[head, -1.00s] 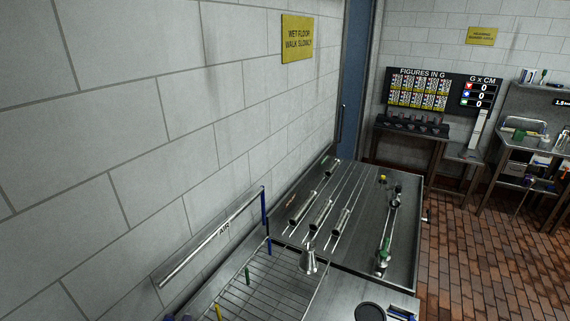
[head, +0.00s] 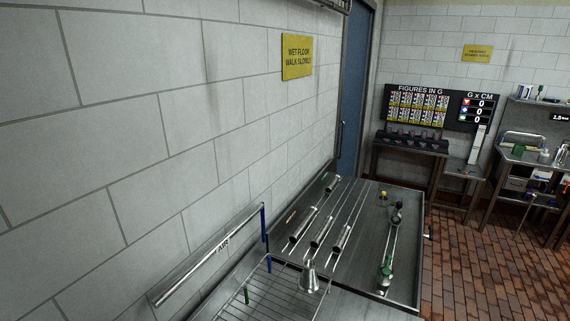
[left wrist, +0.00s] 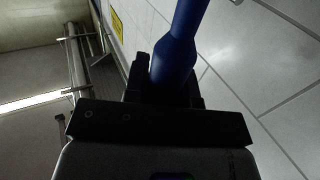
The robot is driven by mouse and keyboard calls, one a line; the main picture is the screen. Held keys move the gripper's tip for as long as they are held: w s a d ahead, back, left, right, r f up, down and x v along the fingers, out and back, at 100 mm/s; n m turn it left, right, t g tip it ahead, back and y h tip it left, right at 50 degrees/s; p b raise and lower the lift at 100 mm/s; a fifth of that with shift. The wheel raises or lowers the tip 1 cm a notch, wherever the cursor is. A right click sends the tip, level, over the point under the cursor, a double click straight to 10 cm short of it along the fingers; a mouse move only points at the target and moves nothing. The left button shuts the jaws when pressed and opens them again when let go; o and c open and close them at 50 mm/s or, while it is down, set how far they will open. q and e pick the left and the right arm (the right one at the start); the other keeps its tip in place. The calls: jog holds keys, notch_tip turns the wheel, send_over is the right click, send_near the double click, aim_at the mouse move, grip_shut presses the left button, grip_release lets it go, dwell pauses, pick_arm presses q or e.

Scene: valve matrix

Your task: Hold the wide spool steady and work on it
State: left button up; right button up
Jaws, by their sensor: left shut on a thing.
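In the left wrist view, my left gripper (left wrist: 165,82) is shut on a blue handle-like thing (left wrist: 178,50), smooth and flaring wider near the jaws. What it belongs to is cut off by the picture's edge. In the head view several metal cylinders lie on thin rods on the steel table: one at the left (head: 303,224), one in the middle (head: 322,231) and one at the right (head: 341,238). I cannot tell which is the wide spool. Neither gripper shows in the head view, and my right gripper is in no view.
Green-capped fittings (head: 386,268) sit at the table's right side. Brick floor (head: 470,260) is open beyond the table.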

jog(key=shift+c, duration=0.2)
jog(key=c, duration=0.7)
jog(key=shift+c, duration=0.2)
pick_arm(q)
jog(key=s+d+r+m+g+h, duration=0.2)
jog(key=s+d+r+m+h, duration=0.1)
jog(key=d, duration=0.6)
jog(key=s+d+r+m+g+h, duration=0.2)
jog(key=d+h, duration=0.4)
jog(key=d, duration=0.3)
jog(key=s+d+r+m+g+h, duration=0.2)
jog(key=s+d+r+m+h, duration=0.2)
jog(key=d, duration=0.5)
jog(key=shift+d+r+m+h, duration=0.4)
jog(key=shift+r+m, duration=0.1)
jog(key=shift+r, duration=0.1)
